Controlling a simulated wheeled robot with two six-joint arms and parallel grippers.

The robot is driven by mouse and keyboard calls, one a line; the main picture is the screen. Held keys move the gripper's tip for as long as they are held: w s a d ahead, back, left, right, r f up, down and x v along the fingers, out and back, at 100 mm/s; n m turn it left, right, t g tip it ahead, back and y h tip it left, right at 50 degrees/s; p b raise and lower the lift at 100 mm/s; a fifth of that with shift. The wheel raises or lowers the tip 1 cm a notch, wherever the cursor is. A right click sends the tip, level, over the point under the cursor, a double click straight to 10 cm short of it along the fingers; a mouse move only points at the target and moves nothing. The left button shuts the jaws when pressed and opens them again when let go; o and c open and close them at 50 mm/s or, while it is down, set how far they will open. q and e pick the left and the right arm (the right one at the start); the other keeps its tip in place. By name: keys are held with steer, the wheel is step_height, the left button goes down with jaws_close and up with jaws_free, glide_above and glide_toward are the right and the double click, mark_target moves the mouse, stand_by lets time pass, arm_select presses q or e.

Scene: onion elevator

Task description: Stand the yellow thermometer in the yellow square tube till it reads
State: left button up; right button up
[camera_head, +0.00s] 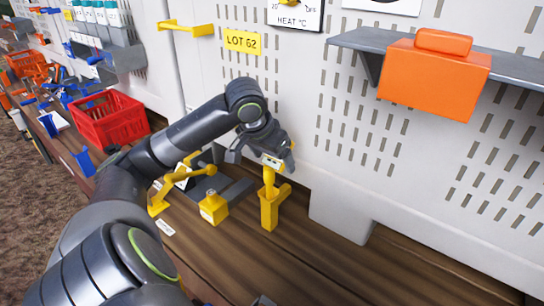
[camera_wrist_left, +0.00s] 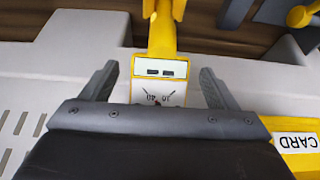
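The yellow thermometer (camera_head: 269,174) stands upright at the yellow square tube (camera_head: 269,211) on the wooden bench. Its stem appears to go down into the tube's top; how deep is hidden. In the left wrist view the thermometer's white-faced head (camera_wrist_left: 158,88) shows a small display with two dark marks and a dial, upside down. My left gripper (camera_head: 268,150) is at the thermometer's head. In the left wrist view the fingers of the left gripper (camera_wrist_left: 159,75) are spread on either side of the head, with a gap on each side. My right gripper cannot be made out.
A yellow block with a knob (camera_head: 213,208) and a yellow bent stand (camera_head: 160,198) are left of the tube. A red crate (camera_head: 108,120) is farther left. A grey shelf (camera_head: 510,66) with an orange case (camera_head: 433,80) juts from the wall. The bench front is clear.

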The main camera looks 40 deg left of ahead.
arm_select(q)
steer(key=shift+s+r, duration=0.15)
steer(key=shift+r, duration=0.4)
steer(key=b+v, duration=0.2)
steer(key=v, duration=1.4)
steer(key=shift+s, duration=0.15)
